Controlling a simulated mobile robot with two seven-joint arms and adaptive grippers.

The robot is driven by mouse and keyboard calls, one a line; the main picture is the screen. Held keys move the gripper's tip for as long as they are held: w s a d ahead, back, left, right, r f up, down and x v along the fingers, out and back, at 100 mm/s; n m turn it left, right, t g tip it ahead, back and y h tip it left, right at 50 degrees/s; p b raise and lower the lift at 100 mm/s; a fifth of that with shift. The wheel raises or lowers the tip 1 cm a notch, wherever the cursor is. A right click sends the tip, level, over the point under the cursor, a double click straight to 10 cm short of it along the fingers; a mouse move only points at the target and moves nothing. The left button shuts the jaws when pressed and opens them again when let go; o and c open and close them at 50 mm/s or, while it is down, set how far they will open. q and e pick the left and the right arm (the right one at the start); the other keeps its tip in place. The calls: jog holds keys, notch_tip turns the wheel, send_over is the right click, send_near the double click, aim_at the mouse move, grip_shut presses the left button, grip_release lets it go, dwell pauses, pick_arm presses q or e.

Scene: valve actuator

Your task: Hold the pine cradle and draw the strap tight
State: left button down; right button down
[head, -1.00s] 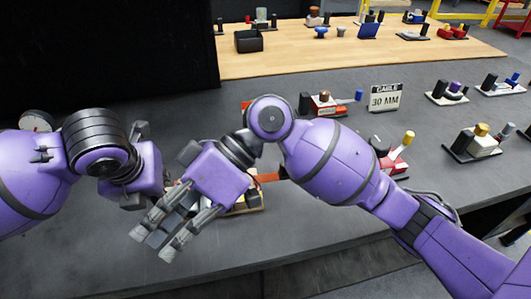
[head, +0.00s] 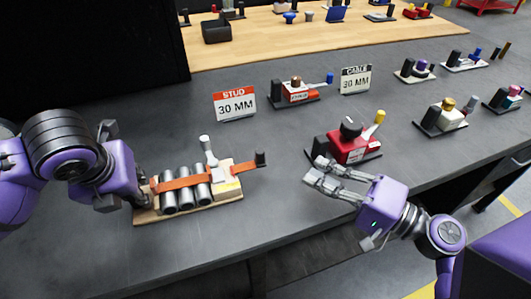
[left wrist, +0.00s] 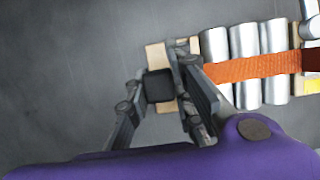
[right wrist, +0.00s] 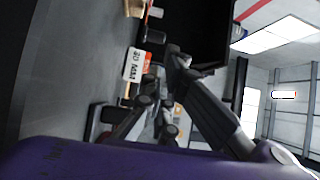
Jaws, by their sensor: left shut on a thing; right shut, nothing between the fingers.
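The pine cradle (head: 150,215) lies on the grey bench at the left centre, with several silver cylinders (head: 186,192) on it. An orange strap (head: 178,183) runs across the cylinders to a buckle block with an upright white lever (head: 208,150) at the right. A dark strap end piece (head: 260,158) sticks out to the right. My left gripper (head: 140,198) is shut on the dark block (left wrist: 159,85) at the cradle's left end; this also shows in the left wrist view (left wrist: 158,95). My right gripper (head: 318,175) is shut and empty, in front of a red valve unit, right of the cradle.
The red unit (head: 350,148) has a black knob and yellow-tipped lever. Signs reading STUD 30 MM (head: 234,104) and CABLE 30 MM (head: 355,79) stand behind. Another red unit (head: 297,93) stands between them. Several more devices stand at right. The bench between cradle and right gripper is clear.

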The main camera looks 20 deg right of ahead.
aim_at(260, 157)
pick_arm(q)
jog(key=shift+f, duration=0.1)
pick_arm(e)
jog(key=d, duration=0.1)
jog(key=s+d+m+h, duration=0.1)
jog(key=d, duration=0.1)
jog(key=d+m+t+h, duration=0.1)
jog(key=shift+s+d+f, duration=0.3)
jog(key=shift+s+f, duration=0.05)
jog(key=shift+f, duration=0.05)
jog(key=x, duration=0.9)
jog(key=shift+w, duration=0.1)
jog(key=a, duration=0.1)
jog(key=w+a, duration=0.1)
jog(key=shift+w+a, duration=0.15)
jog(key=shift+a, duration=0.15)
jog(key=shift+w+a, duration=0.2)
jog(key=shift+a, duration=0.5)
jog(key=shift+a, duration=0.1)
jog(key=shift+w+a+f, duration=0.1)
jog(key=shift+w+a, duration=0.05)
jog(key=shift+a, duration=0.2)
